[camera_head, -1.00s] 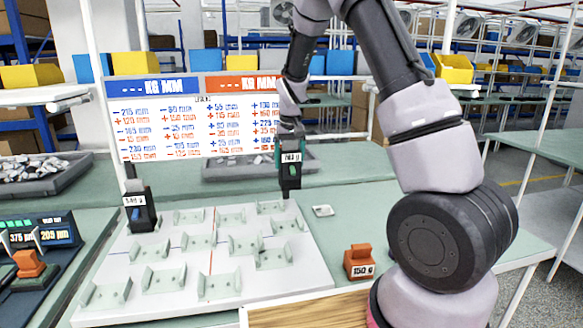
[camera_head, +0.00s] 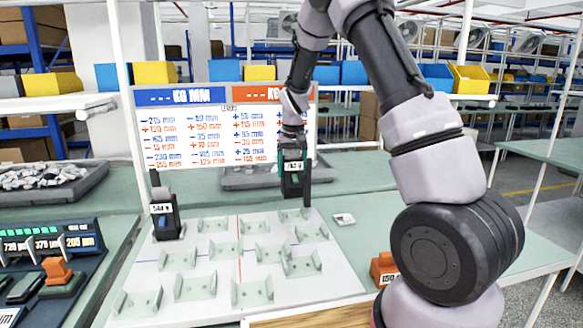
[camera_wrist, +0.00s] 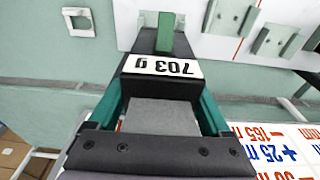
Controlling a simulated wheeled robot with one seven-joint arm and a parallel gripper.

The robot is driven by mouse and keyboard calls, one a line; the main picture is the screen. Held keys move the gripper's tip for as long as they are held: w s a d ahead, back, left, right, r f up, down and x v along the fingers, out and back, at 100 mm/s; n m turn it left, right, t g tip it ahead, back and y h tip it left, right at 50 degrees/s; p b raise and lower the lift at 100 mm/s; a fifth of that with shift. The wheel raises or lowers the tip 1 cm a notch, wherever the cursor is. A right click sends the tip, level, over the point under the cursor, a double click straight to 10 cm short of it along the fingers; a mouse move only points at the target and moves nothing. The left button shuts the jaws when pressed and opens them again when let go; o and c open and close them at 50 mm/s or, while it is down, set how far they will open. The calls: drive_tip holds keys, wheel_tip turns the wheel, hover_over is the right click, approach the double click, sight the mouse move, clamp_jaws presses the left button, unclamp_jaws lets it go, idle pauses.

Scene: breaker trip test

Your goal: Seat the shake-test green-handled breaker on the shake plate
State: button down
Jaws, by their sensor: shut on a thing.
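My gripper (camera_head: 293,153) is shut on a dark breaker (camera_head: 293,182) with a green handle and a white "703 g" label, held upright. In the wrist view the breaker (camera_wrist: 150,85) sits between my teal fingers, its green handle (camera_wrist: 165,35) toward the top. The white plate (camera_head: 205,258) bears several pale cradles and red and blue lines. The breaker hangs at the plate's back right, over the rearmost right cradle (camera_head: 294,216). Whether its hidden lower end touches that cradle I cannot tell.
A blue-handled breaker (camera_head: 165,215) stands at the plate's back left. An orange block (camera_head: 384,268) is at right, partly behind my arm. A small white square piece (camera_head: 343,219) lies right of the plate. A display panel (camera_head: 50,245) stands left; a sign (camera_head: 225,125) stands behind.

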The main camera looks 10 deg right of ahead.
sight(292, 192)
drive_tip(key=shift+f, duration=2.35)
drive_tip(key=shift+f, duration=1.85)
unclamp_jaws()
drive_tip(key=r, duration=0.3)
drive_tip(key=s+r, duration=0.1)
drive_tip(key=r, duration=0.6)
drive_tip(key=shift+s+r, duration=0.3)
drive_tip(key=shift+r, duration=0.05)
